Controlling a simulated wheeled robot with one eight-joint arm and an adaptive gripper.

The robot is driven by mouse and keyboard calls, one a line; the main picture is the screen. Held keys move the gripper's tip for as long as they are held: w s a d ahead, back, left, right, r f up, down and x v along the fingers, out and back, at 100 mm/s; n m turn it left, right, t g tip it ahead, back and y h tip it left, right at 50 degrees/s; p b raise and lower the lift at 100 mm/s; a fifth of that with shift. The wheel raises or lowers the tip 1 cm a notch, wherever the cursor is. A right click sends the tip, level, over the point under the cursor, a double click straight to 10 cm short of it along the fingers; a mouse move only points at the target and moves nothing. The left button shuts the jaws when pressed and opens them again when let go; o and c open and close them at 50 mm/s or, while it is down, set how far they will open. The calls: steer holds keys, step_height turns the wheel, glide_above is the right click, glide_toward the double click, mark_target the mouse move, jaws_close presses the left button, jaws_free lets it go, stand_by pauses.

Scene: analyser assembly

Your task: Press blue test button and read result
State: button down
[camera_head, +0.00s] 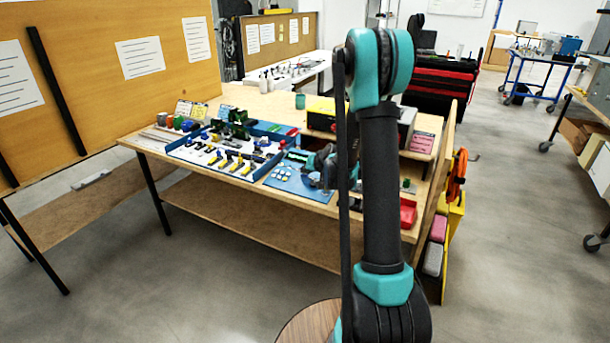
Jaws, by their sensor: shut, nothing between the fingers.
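A blue panel (283,184) lies near the front edge of the wooden workbench, with several pale round parts on it. A small greenish display-like strip (297,157) sits at its back edge. A blue test button cannot be told apart at this size, and no result can be read. My gripper (318,178) shows small and dark over the right part of the panel, partly hidden behind my own arm. It is shut with nothing in it. Whether it touches the panel cannot be seen.
The workbench (240,205) carries a white board (215,166) with several yellow, black and blue parts, left of the panel. A red bin (408,213) stands right of my arm. A black-and-yellow case (321,113) stands behind the panel. The floor (170,285) in front is clear.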

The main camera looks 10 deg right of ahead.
steer(key=shift+r, duration=0.1)
steer(key=shift+s+a+r, duration=0.1)
steer(key=shift+s+r, duration=0.05)
steer(key=shift+r, duration=0.5)
steer(key=shift+r, duration=0.1)
steer(key=shift+s+a+r, duration=0.1)
steer(key=shift+s+r, duration=0.05)
steer(key=shift+r, duration=0.65)
steer(key=shift+s+a+r, duration=0.1)
steer(key=shift+r, duration=0.65)
steer(key=shift+s+a+r, duration=0.1)
steer(key=shift+s+r, duration=0.05)
steer(key=shift+r, duration=0.65)
steer(key=s+d+f+g+h, duration=0.1)
steer(key=s+f+g, duration=0.1)
steer(key=s, duration=1.1)
steer(key=s+d+f+n+g+h, duration=0.1)
steer(key=s+f, duration=0.1)
steer(key=s, duration=1.2)
steer(key=s+d+f+n+g+h, duration=0.1)
steer(key=s+d+g, duration=0.1)
steer(key=s, duration=1.1)
steer(key=shift+s+f+g+h, duration=0.3)
steer(key=shift+s+f, duration=0.05)
steer(key=shift+f, duration=0.05)
